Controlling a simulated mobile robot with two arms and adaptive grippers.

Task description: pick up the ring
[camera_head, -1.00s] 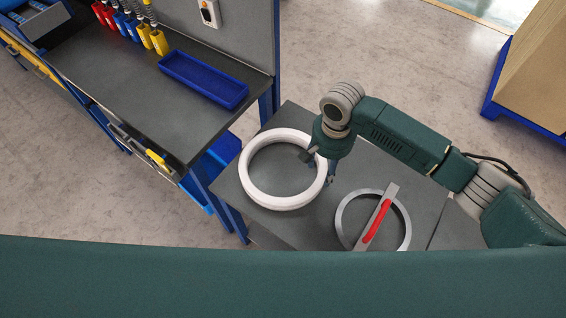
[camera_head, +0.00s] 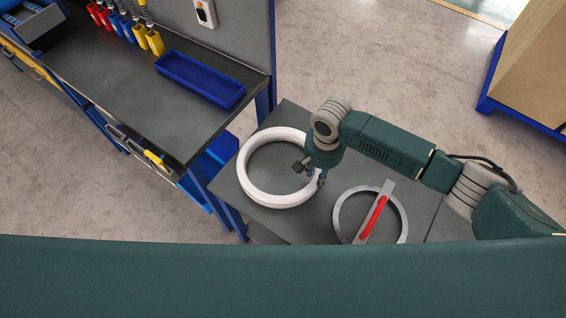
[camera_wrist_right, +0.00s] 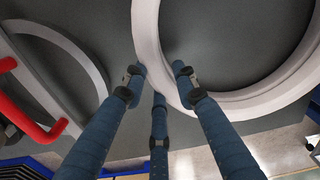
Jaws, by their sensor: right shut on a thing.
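A thick white ring (camera_head: 275,200) lies on a dark grey table, and its band also shows in the right wrist view (camera_wrist_right: 148,40). My right gripper (camera_head: 311,176) is at the ring's right side, with fingers on both sides of the band. In the right wrist view its blue fingers (camera_wrist_right: 160,85) are shut on the band. I cannot see any gap between the ring and the table. My left gripper is not in view.
A grey ring frame (camera_head: 340,220) with a red handle (camera_head: 373,219) lies close to the right of the white ring. A workbench with a blue tray (camera_head: 200,79) stands at the left. A blue-edged wooden box (camera_head: 525,75) is at the right.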

